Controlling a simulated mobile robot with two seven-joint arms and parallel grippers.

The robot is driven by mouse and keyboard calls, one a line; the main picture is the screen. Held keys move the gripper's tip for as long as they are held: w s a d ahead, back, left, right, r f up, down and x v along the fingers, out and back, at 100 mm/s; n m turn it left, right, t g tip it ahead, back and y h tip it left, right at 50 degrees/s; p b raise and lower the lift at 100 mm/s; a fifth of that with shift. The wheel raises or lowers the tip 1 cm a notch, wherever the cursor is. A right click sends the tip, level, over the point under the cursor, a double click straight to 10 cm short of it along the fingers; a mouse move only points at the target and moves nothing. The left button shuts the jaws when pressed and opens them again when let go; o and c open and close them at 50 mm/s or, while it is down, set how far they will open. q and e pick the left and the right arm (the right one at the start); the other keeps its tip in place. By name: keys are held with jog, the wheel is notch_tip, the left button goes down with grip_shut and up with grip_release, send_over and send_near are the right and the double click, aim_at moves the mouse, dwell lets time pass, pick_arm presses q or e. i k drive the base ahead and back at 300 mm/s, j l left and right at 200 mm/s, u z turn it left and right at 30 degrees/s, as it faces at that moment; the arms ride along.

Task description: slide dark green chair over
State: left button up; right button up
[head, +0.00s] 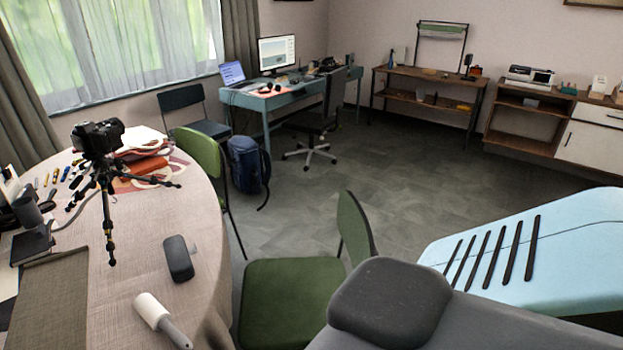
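A green chair (283,295) stands at the near right side of the round table, with its seat facing up and its backrest (353,228) to the right. Another green chair (200,152) stands at the table's far right side, its lower part partly hidden. A darker, blue-green chair (184,98) stands by the window, left of the desk. I cannot tell for sure which one the task calls dark green. Neither of my grippers is in view.
The cloth-covered round table (150,220) holds a camera on a tripod (98,150). A blue backpack (247,165) and a black office chair (320,120) stand beyond. The grey floor (410,185) is open in the middle. A light blue slotted surface (560,240) blocks the lower right.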

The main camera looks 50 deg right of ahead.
aim_at(284, 302)
jog(key=i, duration=0.5)
jog(key=z, duration=1.95)
